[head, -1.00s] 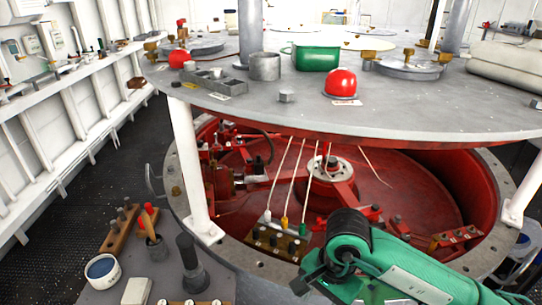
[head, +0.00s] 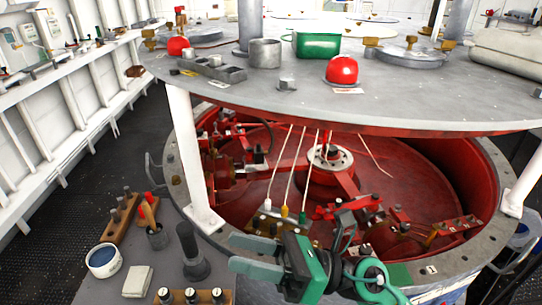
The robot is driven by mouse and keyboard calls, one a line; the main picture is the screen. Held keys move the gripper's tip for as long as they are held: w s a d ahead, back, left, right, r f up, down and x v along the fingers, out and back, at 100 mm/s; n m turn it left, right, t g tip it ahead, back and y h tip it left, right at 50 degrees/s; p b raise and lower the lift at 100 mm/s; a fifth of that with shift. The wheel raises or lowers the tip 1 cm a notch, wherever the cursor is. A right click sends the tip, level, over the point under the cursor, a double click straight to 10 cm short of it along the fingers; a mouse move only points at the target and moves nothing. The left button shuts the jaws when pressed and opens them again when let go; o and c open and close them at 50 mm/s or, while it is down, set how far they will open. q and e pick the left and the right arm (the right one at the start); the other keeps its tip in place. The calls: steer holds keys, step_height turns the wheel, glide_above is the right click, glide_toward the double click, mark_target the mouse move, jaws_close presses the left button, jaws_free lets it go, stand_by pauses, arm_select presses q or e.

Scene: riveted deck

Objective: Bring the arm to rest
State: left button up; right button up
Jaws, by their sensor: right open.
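My right arm (head: 370,278), green with black joints, comes in at the bottom right of the head view. I cannot tell whether the gripper touches anything. My left gripper is not in view.
A grey round deck (head: 300,100) on white posts (head: 190,150) overhangs the red well. It bears a green box (head: 316,45) and red domes (head: 341,70). Left of the gripper stand a dark torch-like cylinder (head: 192,252), a wooden block with pegs (head: 190,297) and a white bowl (head: 103,262).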

steer(key=w+d+f+m+t+h, duration=0.1)
steer(key=w+d+m+t+h, duration=0.45)
steer(key=m+t, duration=0.7)
steer(key=w+d+f+m+t+h, duration=0.1)
steer(key=w+d+m+t+h, duration=0.65)
steer(key=m, duration=0.85)
steer(key=s+d+f+m+g+h, duration=0.1)
steer(key=d+f+m+g+h, duration=0.1)
steer(key=d+f+m+h, duration=0.5)
steer(key=s+d+f+m+g+h, duration=0.2)
steer(key=d+f+m, duration=0.1)
steer(key=f+m, duration=0.4)
steer(key=s+d+f+m+g, duration=0.3)
steer(key=s+f+m+g, duration=0.3)
steer(key=s+f+g, duration=1.05)
steer(key=s+f+t, duration=0.1)
steer(key=s+f, duration=0.1)
steer(key=f, duration=1.5)
steer(key=s+f+t, duration=0.2)
steer(key=f, duration=1.5)
steer(key=s+d+f, duration=0.1)
steer(key=s+f, duration=0.8)
steer(key=s+d+f+g, duration=0.1)
steer(key=s+d+f, duration=0.1)
steer(key=s+f, duration=0.7)
steer(key=shift+d+f+n, duration=0.25)
steer(key=shift+f+n, duration=0.15)
steer(key=shift+n, duration=0.05)
